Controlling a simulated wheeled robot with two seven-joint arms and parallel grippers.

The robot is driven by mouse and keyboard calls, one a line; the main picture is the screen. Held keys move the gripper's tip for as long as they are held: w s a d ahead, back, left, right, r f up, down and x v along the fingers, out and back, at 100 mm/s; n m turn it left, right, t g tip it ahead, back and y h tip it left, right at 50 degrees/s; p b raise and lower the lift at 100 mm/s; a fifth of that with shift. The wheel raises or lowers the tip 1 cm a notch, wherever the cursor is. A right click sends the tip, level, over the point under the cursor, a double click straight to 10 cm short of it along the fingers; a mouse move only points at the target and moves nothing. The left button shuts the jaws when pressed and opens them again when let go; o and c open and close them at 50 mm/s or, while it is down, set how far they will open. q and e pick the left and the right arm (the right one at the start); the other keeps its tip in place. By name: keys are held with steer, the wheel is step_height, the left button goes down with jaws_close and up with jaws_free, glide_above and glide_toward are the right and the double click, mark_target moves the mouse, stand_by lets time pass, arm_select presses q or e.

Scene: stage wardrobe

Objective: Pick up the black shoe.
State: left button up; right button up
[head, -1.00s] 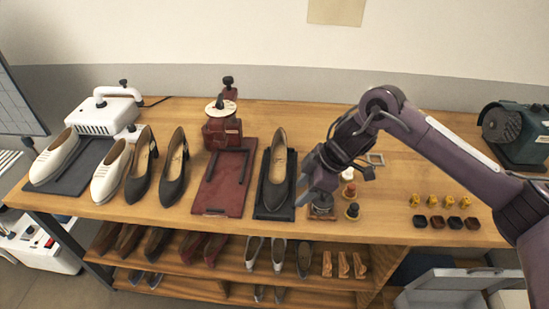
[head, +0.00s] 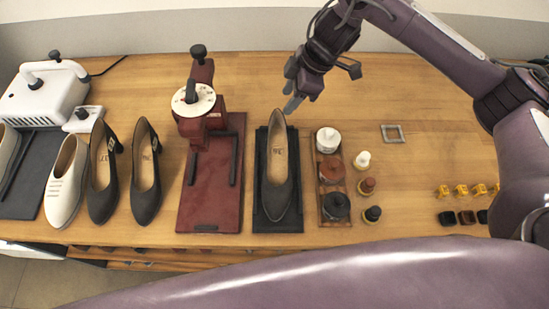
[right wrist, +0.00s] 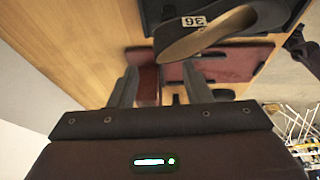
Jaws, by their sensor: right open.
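A single black shoe (head: 278,205) with a tan insole marked 36 lies on a dark mat (head: 279,226), toe toward the table's front edge. It also shows upside down at the top of the right wrist view (right wrist: 235,30). My right gripper (head: 291,95) is open and empty just behind and above the shoe's heel end, apart from it. In the right wrist view its two fingers (right wrist: 159,70) are spread, with the shoe beyond them. A pair of black heels (head: 146,190) marked 37 stands farther left. My left gripper is not in view.
A red clamp device (head: 212,180) stands left of the shoe. A wooden tray (head: 334,215) with round jars, and small bottles (head: 367,185), are close on its right. A white shoe (head: 66,185) and white machine (head: 45,92) are farther left. Bare table lies behind the shoe.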

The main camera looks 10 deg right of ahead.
mark_target(280, 112)
steer(key=p+x, duration=0.1)
steer(key=x, duration=0.5)
steer(key=shift+f, duration=0.15)
steer(key=shift+a+f, duration=0.1)
steer(key=shift+f, duration=0.15)
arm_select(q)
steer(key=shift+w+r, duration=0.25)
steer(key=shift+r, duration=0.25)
arm_select(e)
jaws_close()
steer(key=shift+r, duration=0.1)
